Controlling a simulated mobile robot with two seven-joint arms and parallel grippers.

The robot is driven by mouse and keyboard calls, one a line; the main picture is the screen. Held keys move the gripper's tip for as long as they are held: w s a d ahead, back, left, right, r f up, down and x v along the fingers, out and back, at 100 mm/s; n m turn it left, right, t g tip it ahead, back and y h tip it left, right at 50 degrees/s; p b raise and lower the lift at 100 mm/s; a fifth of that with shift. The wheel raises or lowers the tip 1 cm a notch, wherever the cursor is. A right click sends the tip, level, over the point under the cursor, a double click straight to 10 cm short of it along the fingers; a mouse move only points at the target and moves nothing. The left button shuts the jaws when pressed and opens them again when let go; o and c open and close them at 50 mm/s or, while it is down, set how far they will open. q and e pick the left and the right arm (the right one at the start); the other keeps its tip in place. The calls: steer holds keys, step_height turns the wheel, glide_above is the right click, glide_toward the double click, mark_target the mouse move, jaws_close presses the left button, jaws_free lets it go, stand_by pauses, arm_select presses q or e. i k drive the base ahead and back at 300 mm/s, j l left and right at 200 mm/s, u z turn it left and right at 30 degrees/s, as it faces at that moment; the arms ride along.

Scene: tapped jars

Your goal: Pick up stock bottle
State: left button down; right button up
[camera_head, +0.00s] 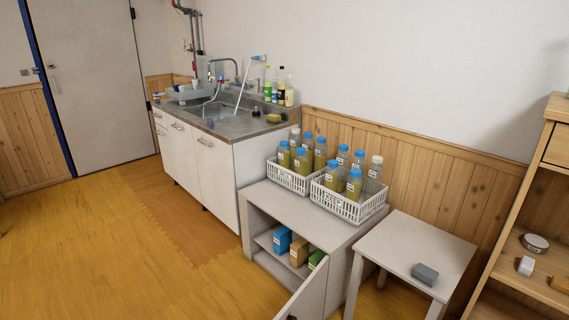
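Two white baskets stand side by side on a low cabinet; their labels are too small to read for certain. The left basket (285,179) holds several bottles of yellowish liquid (320,156), mostly with blue caps. The right basket (345,207) holds several bottles too. Its front ones, such as a blue-capped bottle (354,187), hold yellow-green liquid, and those behind look clearer. One bottle at its right (375,170) has a whitish cap. I cannot tell which one is the stock bottle. Neither of my grippers is in view.
The low cabinet (262,209) has an open door (318,292) and boxes inside. A small table (415,247) with a grey block (425,274) stands to its right, beside a wooden shelf (530,260). A sink counter (230,130) is behind left. The floor (120,240) at left is clear.

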mark_target(283, 151)
steer(key=i+j+z, duration=0.2)
steer(key=j, duration=0.35)
steer(key=i+j+z, duration=0.2)
steer(key=j, duration=0.35)
steer(key=i+j+z, duration=0.2)
steer(key=j, duration=0.4)
steer(key=j+z, duration=0.2)
steer(key=j, duration=0.4)
steer(key=i+j+z, duration=0.2)
steer(key=j, duration=0.45)
steer(key=k+l, duration=0.05)
